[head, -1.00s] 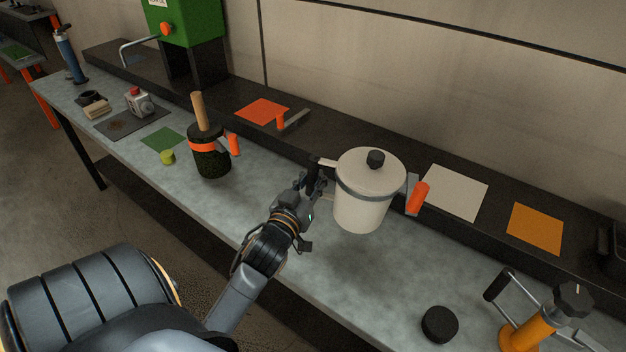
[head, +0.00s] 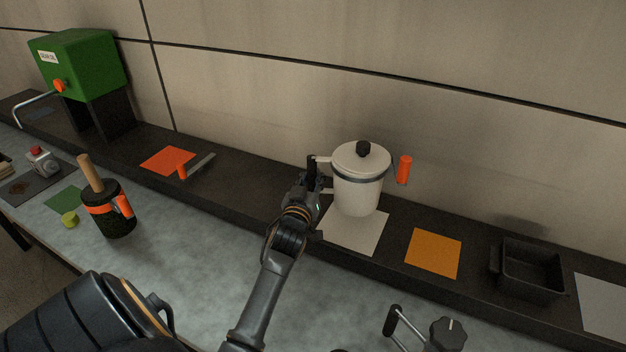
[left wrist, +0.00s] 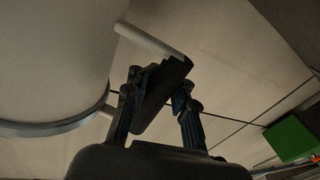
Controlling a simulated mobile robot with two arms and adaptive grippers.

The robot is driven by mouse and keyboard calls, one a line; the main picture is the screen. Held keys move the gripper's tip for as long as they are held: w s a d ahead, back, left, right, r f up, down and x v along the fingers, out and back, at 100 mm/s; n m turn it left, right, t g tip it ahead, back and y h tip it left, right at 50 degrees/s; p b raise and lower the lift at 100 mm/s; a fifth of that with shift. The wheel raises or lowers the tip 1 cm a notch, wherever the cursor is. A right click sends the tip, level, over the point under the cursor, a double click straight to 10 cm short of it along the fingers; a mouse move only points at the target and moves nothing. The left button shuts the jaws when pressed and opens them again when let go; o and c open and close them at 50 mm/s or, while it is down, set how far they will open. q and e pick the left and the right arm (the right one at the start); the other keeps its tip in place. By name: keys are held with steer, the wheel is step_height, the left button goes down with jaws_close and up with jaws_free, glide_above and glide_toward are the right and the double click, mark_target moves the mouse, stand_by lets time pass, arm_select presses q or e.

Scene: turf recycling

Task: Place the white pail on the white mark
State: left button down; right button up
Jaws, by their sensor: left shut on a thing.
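The white pail (head: 357,192) has a lid with a black knob, a grey band and an orange side handle. It is upright in the head view, over the back part of the white mark (head: 352,236) on the dark raised shelf. I cannot tell whether its base touches the mark. My left gripper (head: 313,184) is at the pail's left side, shut on its black handle. In the left wrist view the fingers (left wrist: 160,100) close around the dark grip (left wrist: 163,95) beside the pail's large pale wall (left wrist: 50,60). My right gripper is not in view.
An orange mark (head: 433,253) and a black tray (head: 531,272) lie to the right on the shelf. A red-orange mark (head: 167,160) with a handled tool lies left. A dark pot (head: 108,215) stands on the grey bench. A green machine (head: 82,65) stands at the back left.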

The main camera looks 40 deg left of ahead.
arm_select(q)
steer(key=shift+s+r, duration=0.15)
steer(key=shift+r, duration=0.05)
steer(key=shift+f+b, duration=2.85)
steer(key=shift+f, duration=1.45)
steer(key=c, duration=1)
jaws_free()
steer(key=shift+c, duration=0.2)
steer(key=shift+f, duration=0.3)
steer(key=v, duration=1.2)
